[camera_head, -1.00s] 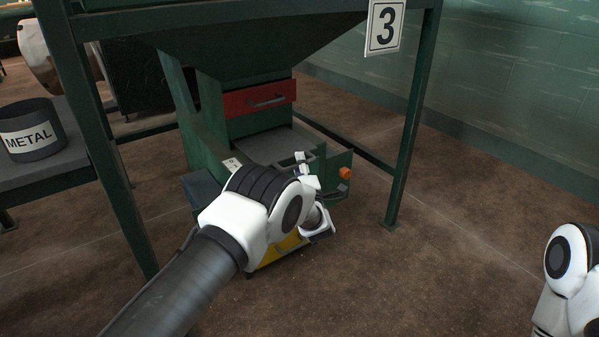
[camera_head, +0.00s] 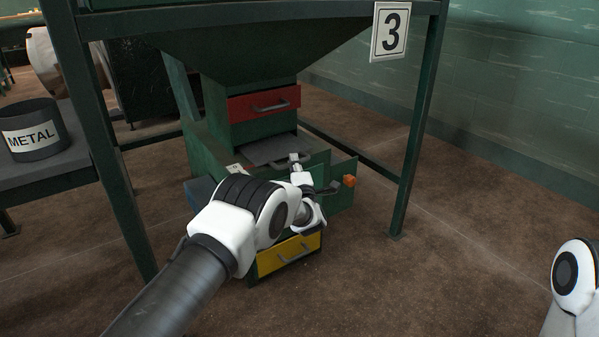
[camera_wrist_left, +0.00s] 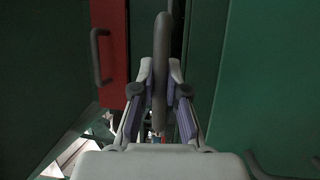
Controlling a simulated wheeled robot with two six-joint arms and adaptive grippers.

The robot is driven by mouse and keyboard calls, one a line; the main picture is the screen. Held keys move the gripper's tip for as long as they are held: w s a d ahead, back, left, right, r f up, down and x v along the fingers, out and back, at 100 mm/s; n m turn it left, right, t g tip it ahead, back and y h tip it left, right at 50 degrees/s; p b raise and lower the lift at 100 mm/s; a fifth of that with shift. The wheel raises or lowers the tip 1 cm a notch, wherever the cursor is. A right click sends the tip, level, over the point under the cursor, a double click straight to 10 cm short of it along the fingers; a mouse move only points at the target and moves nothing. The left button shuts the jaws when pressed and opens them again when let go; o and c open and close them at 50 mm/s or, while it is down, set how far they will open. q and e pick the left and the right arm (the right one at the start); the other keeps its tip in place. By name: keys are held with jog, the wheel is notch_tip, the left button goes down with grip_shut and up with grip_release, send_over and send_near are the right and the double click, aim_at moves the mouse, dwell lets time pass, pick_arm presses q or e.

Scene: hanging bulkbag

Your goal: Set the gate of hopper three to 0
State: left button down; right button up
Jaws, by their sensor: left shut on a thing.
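Hopper three stands in the frame marked with the sign "3" (camera_head: 390,32). Its column carries a red drawer-like front (camera_head: 262,103) with a dark bar handle, which also shows at left in the left wrist view (camera_wrist_left: 112,55). Below are a grey flat plate (camera_head: 272,150), a green front (camera_head: 343,203) with an orange knob (camera_head: 349,181), and a yellow front (camera_head: 288,254). My left gripper (camera_head: 308,190) is at the green part, shut around a dark bar handle (camera_wrist_left: 161,75). The forearm hides part of the column. A gate reading is not legible.
A dark bin labelled METAL (camera_head: 34,131) sits on a grey table at the left. Green frame posts (camera_head: 413,140) stand on both sides of the column. Floor in front and to the right is clear. My right arm shows at the right edge; its gripper is out of view.

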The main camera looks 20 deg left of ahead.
pick_arm(q)
jog(key=c, duration=1.2)
grip_release()
jog(key=v, duration=1.2)
jog(key=shift+f, duration=0.1)
